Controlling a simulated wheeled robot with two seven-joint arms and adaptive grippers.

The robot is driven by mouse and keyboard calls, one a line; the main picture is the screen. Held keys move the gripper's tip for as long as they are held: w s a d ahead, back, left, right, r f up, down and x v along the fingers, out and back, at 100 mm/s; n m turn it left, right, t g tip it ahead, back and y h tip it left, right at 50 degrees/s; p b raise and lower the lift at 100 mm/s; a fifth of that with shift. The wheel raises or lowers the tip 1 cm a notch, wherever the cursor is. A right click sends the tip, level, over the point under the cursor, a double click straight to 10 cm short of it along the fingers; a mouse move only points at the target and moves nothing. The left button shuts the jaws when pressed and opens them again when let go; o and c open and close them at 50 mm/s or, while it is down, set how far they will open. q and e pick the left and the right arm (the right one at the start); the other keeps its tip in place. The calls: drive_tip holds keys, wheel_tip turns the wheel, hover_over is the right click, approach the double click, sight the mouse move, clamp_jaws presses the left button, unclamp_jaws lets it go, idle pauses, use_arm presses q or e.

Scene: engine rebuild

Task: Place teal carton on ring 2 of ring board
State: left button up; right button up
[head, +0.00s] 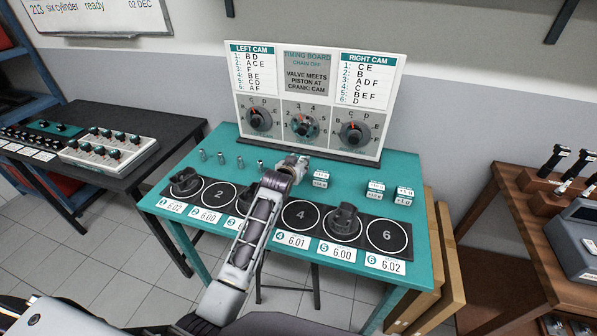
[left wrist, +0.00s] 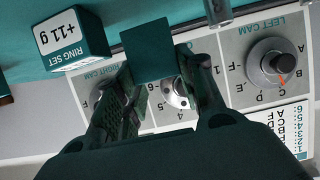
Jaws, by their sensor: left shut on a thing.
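My left gripper (head: 292,167) is over the back middle of the teal table. In the left wrist view, its fingers (left wrist: 150,95) are shut on a teal carton (left wrist: 147,52), whose plain teal face shows. In the head view the gripper hides most of this carton. The black ring board (head: 300,230) lies along the table's front, with numbered rings. Ring 2 (head: 219,195) is bare, left of my gripper. Dark parts stand on ring 1 (head: 186,182) and ring 5 (head: 343,219). Ring 3 is mostly hidden by my left arm. My right gripper is not in view.
A ring set carton marked +11 g (left wrist: 72,38) stands beside the gripper. More small cartons (head: 375,190) stand at the right. Several small metal cylinders (head: 221,157) stand at the back left. The upright timing board (head: 308,85) with dials is close behind. Weight cards (head: 208,216) line the front.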

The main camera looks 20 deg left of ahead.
use_arm(q)
drive_tip(key=shift+f, duration=1.85)
drive_tip(key=o, duration=1)
drive_tip(key=shift+f, duration=0.1)
drive_tip(key=shift+s, duration=0.15)
drive_tip(key=shift+v, duration=5.95)
